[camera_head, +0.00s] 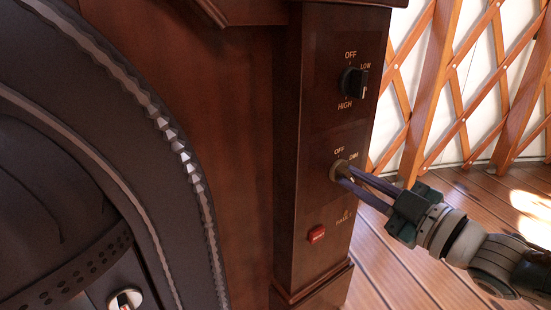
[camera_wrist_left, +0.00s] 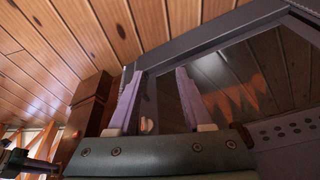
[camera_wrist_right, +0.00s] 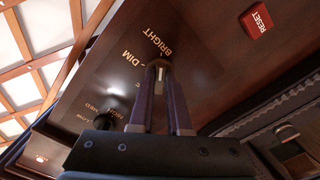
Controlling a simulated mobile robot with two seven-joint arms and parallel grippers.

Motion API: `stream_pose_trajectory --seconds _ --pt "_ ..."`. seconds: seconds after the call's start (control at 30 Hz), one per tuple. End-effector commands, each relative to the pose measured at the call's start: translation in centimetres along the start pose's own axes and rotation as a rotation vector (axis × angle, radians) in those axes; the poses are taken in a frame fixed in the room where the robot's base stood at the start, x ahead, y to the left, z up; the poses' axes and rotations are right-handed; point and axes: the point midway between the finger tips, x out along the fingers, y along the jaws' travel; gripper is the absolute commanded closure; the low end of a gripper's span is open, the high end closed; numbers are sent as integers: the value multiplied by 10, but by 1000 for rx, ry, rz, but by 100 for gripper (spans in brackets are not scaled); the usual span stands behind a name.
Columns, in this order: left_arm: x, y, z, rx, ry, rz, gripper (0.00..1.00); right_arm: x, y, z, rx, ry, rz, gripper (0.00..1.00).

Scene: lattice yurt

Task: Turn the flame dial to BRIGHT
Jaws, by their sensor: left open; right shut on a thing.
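The flame dial (camera_head: 343,170) is the lower knob on the dark wooden control panel, with OFF and DIM beside it in the head view. My right gripper (camera_head: 341,172) is shut on this dial, its fingers coming from the right. In the right wrist view the dial (camera_wrist_right: 159,70) sits between the fingertips, with BRIGHT just above and DIM to the left. A pale mark shows on it below BRIGHT; exactly where it points is hard to tell. My left gripper (camera_wrist_left: 158,82) is open and empty in the left wrist view, before dark glass.
An upper black knob (camera_head: 355,82) with OFF, LOW and HIGH is above the dial. A dark rounded frame (camera_head: 150,150) fills the left. Wooden floor (camera_head: 400,265) is open at right.

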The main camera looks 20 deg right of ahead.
Motion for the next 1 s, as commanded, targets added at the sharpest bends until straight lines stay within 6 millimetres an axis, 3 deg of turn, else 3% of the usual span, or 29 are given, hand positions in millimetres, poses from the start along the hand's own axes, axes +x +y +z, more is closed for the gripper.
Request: stream_pose_trajectory --seconds 0.03,0.07,0.3,0.67,1.0 --pt "0 0 0 1 0 -1 50 0 0 0 3 1 1 100" --pt "0 -1 0 2 0 -2 50 0 0 0 3 1 1 82" --pt "0 -1 0 3 -1 -3 50 0 0 0 2 1 1 55" --pt "-6 -1 -2 2 0 -2 50 -9 1 -1 2 -2 -1 54" --pt "-32 0 -11 -6 1 4 50 -74 2 -2 2 -4 -1 54"
